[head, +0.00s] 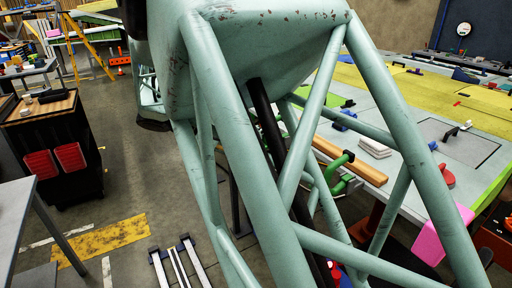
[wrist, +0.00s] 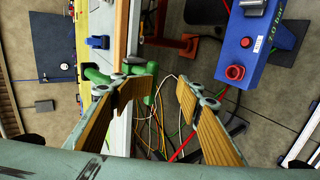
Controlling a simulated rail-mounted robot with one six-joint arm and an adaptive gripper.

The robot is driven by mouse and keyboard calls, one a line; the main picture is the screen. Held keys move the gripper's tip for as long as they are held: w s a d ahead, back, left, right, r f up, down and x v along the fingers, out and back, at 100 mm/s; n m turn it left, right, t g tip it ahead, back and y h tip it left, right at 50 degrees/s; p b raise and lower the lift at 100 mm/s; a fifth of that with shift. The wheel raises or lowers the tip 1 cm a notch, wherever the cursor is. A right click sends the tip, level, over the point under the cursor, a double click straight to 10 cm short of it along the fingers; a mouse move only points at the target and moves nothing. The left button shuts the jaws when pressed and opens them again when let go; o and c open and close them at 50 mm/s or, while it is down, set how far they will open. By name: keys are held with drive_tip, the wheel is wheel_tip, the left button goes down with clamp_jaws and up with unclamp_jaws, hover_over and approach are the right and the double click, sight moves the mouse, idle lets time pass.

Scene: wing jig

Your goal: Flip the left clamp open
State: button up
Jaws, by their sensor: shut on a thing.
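In the wrist view, my gripper (wrist: 166,88) has its two tan-padded fingers apart, with floor and cables showing through the gap. Green clamp parts (wrist: 97,76) lie at the table edge by the left fingertip. Some of them are hidden behind that finger, and the exact contact is hard to see. In the head view, two green clamp pieces show at the table's near edge: one with a black end (head: 338,163) and a curved one (head: 346,184) below it. My arm covers much of that area. I cannot tell which piece belongs to the left clamp.
A wooden bar (head: 350,160) runs along the table edge near white blocks (head: 375,147). A blue box with a red button (wrist: 246,45) stands at the right in the wrist view. Cables (wrist: 160,112) lie on the floor. A pink block (head: 441,232) is at the table's right corner.

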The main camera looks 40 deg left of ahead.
drive_tip(key=shift+v, duration=3.65)
drive_tip(key=shift+c, duration=0.4)
